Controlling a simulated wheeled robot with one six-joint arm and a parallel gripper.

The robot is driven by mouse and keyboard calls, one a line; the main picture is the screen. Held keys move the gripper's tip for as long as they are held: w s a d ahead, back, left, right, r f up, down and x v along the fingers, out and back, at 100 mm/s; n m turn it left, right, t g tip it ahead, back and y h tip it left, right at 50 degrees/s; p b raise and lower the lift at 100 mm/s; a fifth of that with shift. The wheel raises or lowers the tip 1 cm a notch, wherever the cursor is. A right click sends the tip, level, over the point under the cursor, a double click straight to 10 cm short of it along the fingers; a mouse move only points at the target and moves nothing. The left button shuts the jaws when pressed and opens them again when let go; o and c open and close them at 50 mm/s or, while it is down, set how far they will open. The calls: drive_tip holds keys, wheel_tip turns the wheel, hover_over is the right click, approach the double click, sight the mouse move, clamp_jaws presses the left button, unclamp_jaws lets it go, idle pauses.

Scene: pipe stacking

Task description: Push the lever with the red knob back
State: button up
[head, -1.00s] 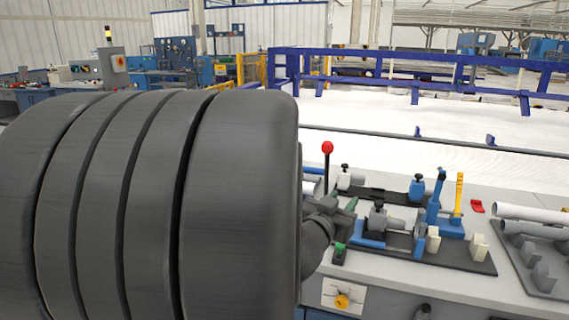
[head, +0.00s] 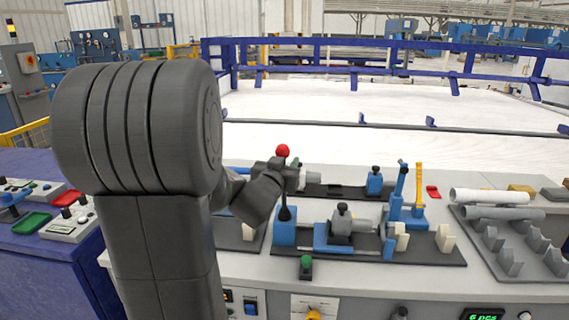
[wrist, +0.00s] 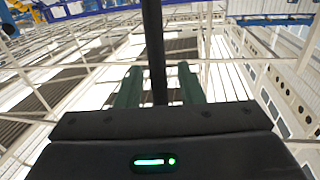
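The red knob (head: 283,150) tops a dark lever rising from a black boot on a blue block (head: 285,232) at the left of the dark fixture plate. My gripper (head: 294,172) is at the upper part of the lever, just below the knob, and my wrist hides part of the rod in the head view. In the wrist view the black lever rod (wrist: 155,45) runs up between the two green fingers of my gripper (wrist: 158,84). The fingers stand apart, with a gap visible beside the rod on the right. The knob is outside the wrist view.
Clamps with a blue handle (head: 399,185) and a yellow handle (head: 419,185) stand right of the lever. A small box with a green button (head: 306,266) sits in front. A purple control desk (head: 40,270) stands left.

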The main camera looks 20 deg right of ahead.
clamp_jaws()
